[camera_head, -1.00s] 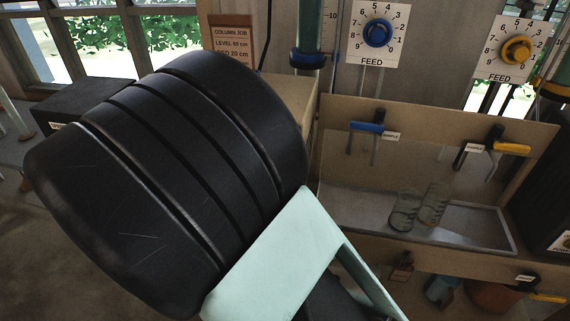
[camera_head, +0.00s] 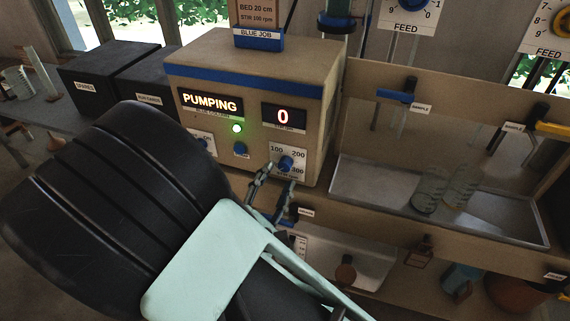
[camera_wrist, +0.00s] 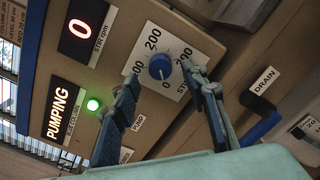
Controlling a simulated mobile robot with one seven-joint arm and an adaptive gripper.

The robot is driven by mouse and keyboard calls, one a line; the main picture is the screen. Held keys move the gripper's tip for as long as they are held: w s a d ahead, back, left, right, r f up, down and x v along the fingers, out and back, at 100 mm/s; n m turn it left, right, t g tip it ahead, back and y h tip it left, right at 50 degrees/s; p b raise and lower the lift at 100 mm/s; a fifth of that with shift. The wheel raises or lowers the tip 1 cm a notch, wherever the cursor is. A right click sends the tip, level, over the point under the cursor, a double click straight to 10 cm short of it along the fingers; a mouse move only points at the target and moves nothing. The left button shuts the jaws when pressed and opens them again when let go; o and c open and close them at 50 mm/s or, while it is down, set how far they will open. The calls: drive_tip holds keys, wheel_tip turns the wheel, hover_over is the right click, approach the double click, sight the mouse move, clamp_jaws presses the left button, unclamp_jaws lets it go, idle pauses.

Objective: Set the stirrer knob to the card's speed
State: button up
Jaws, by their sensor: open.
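The blue stirrer knob (camera_head: 286,163) sits on a white dial plate at the lower right of the beige control box (camera_head: 235,60). In the wrist view the knob (camera_wrist: 160,67) is surrounded by marks including 0, 100 and 200. Its pointer seems to face 0, and the STIR rpm display (camera_head: 284,117) reads 0. The card (camera_head: 259,15) on the box reads STIR 100 rpm, BED 20 cm; its top is cut off. My gripper (camera_head: 278,180) is open and empty at the knob. In the wrist view its fingertips (camera_wrist: 159,78) flank the knob; I cannot tell whether they touch it.
A PUMPING display (camera_head: 211,102), a lit green lamp (camera_head: 237,128) and another blue knob (camera_head: 240,149) are left of the stirrer dial. A blue drain handle (camera_head: 288,215) is below. Right, a tray (camera_head: 375,187) holds glass beakers (camera_head: 429,190) under a blue sample tap (camera_head: 395,96).

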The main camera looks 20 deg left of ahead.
sight(284, 168)
drive_tip(key=shift+w+d, duration=0.2)
drive_tip(key=shift+w, duration=1.95)
clamp_jaws()
